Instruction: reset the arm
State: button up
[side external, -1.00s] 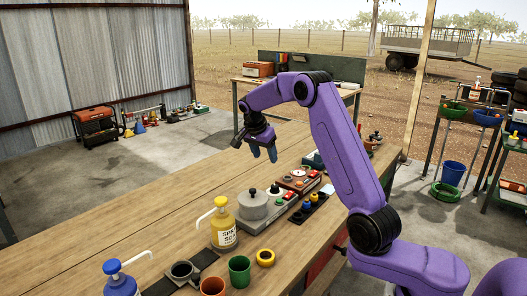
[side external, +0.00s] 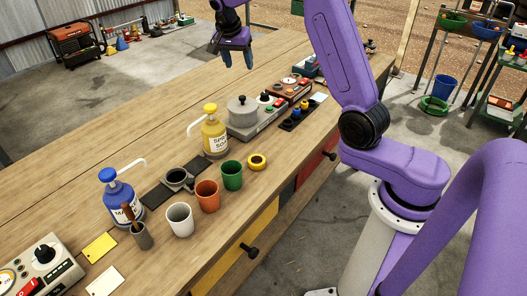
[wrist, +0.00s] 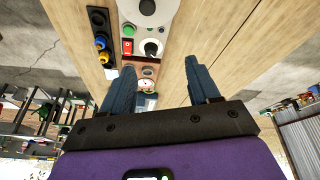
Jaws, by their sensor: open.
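My gripper (side external: 234,60) hangs above the far part of the wooden bench (side external: 150,110), fingers pointing down. It also shows in the wrist view (wrist: 160,72), where its two dark fingers stand wide apart with nothing between them. My gripper is clear of the bench items. A grey device with a round lid (side external: 243,110) stands on the bench nearer the camera than the gripper. A red-brown box with a dial (side external: 290,88) is beside it.
The far left bench top is bare.

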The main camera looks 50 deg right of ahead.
jog(key=s+a+r+n+y, duration=0.1)
jog(key=s+a+n+y, duration=0.1)
jog(key=s+a+n, duration=1.3)
jog(key=s+a+f+n+y, duration=0.1)
jog(key=s+n, duration=0.4)
jog(key=s, duration=0.7)
jog(key=s+a+f+n+y, duration=0.1)
jog(key=s+n, duration=0.5)
jog(key=s, duration=0.7)
jog(key=shift+f+g, duration=0.3)
jog(key=shift+f, duration=0.2)
